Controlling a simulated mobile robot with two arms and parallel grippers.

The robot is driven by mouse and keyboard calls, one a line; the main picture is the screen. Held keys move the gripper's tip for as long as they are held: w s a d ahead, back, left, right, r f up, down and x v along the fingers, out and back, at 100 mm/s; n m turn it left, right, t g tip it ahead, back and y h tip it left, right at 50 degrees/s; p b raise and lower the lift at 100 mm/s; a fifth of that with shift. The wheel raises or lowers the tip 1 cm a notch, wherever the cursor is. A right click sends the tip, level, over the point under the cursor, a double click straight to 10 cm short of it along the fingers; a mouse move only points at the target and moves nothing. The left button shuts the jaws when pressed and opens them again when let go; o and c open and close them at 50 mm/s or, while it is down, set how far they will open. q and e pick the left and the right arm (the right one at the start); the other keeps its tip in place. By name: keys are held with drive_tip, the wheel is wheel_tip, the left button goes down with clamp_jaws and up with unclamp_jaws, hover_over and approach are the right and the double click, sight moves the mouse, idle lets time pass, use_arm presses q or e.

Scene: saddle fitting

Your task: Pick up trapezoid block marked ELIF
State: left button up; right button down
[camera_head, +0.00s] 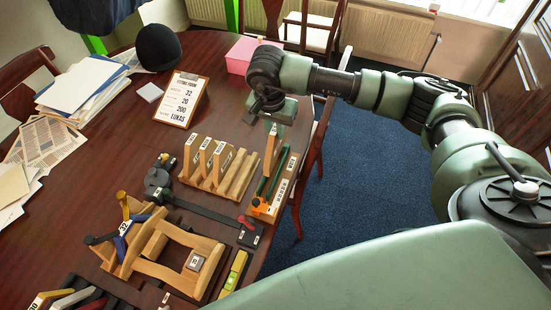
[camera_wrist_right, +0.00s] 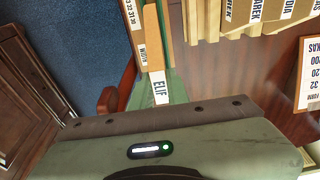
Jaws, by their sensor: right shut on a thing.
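The wooden trapezoid block marked ELIF (camera_wrist_right: 152,45) shows in the right wrist view, with its white label facing my wrist. My right gripper (camera_head: 270,112) is shut on this block, which shows below the jaws in the head view (camera_head: 271,150). The block stands upright over or beside the wooden width gauge (camera_head: 279,182) at the table's right edge. I cannot tell whether its lower end touches the gauge. The gripper's palm fills the lower part of the wrist view, and the fingertips are mostly hidden. My left gripper is not in view.
A wooden rack (camera_head: 233,186) with several named blocks stands just left of the gauge. A wooden saddle frame (camera_head: 172,250) and tools lie nearer. The fitting form (camera_head: 181,99), a pink box (camera_head: 241,56) and a black helmet (camera_head: 158,47) are farther back. A chair (camera_head: 314,150) adjoins the table's right edge.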

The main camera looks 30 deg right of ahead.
drive_tip(key=shift+r+p, duration=0.75)
drive_tip(key=shift+r, duration=0.95)
